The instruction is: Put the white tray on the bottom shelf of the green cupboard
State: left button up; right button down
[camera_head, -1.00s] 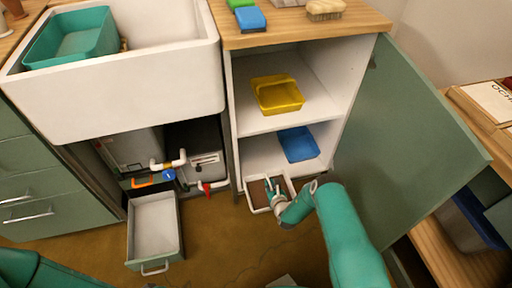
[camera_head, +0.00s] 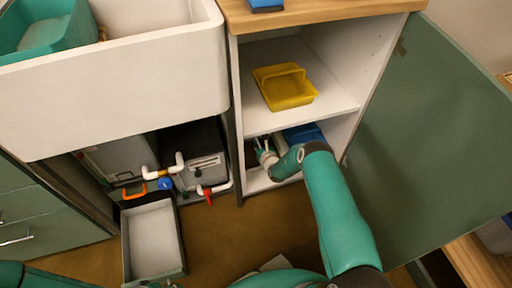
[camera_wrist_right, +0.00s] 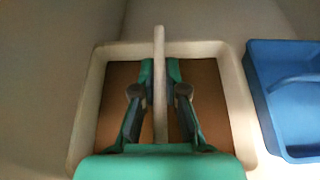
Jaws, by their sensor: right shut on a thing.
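The white tray shows in the right wrist view (camera_wrist_right: 86,105), with a pale rim, a brown inside and a handle bar across its middle. My right gripper (camera_wrist_right: 160,66) is shut on that handle. In the head view my right gripper (camera_head: 265,150) reaches into the lower compartment of the green cupboard, above its bottom shelf (camera_head: 258,183), and mostly hides the tray. I cannot tell whether the tray touches the shelf. The cupboard's green door (camera_head: 430,140) stands open to the right. My left gripper is out of view.
A blue tray (camera_head: 303,133) lies on the bottom shelf, just right of the white tray, with a narrow gap. A yellow tray (camera_head: 285,90) sits on the shelf above, over my arm. An open drawer (camera_head: 153,240) stands out at the left, below the sink (camera_head: 120,85).

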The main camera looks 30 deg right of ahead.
aim_at(252, 165)
jog(key=shift+w+d, duration=0.15)
jog(key=shift+d, duration=0.05)
notch_tip(252, 165, down, 3)
jog(key=b, duration=0.3)
jog(key=shift+d+f, duration=0.1)
jog(key=shift+f, duration=0.1)
jog(key=shift+r, duration=0.1)
jog(key=c, duration=1.6)
grip_release()
jog(key=shift+s, duration=0.2)
jog(key=o, duration=0.4)
